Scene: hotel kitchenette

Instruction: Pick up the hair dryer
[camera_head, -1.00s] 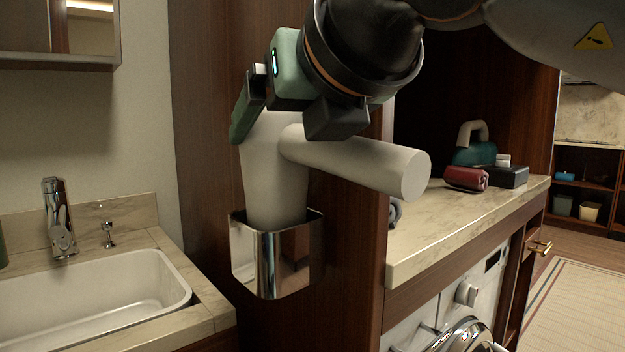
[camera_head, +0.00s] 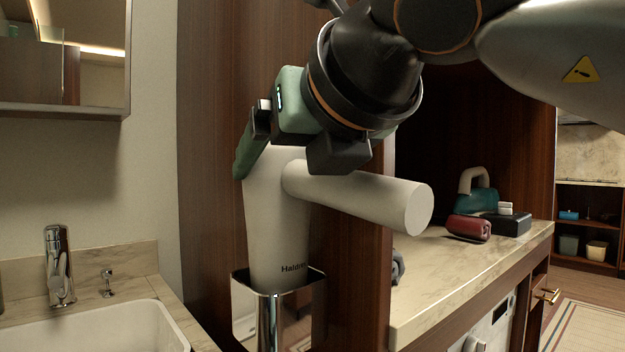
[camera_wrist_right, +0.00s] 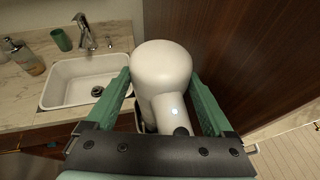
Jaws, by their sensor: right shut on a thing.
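The white hair dryer (camera_head: 370,196) has a thick barrel pointing right and a handle that goes down into a shiny metal holder (camera_head: 290,312) on the dark wood panel. Lettering on the handle shows just above the holder's rim; the lower end is hidden inside. My right gripper (camera_head: 272,150) is shut on the hair dryer from above. In the right wrist view the green fingers of the gripper (camera_wrist_right: 163,95) lie on either side of the hair dryer (camera_wrist_right: 160,65). My left gripper is not in view.
A sink (camera_head: 95,330) with a chrome faucet (camera_head: 58,265) is at left, below a mirror cabinet (camera_head: 65,60). A stone counter (camera_head: 430,275) at right holds a red item (camera_head: 468,228), a black box (camera_head: 510,222) and a teal item (camera_head: 478,200). The wood panel is close behind the dryer.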

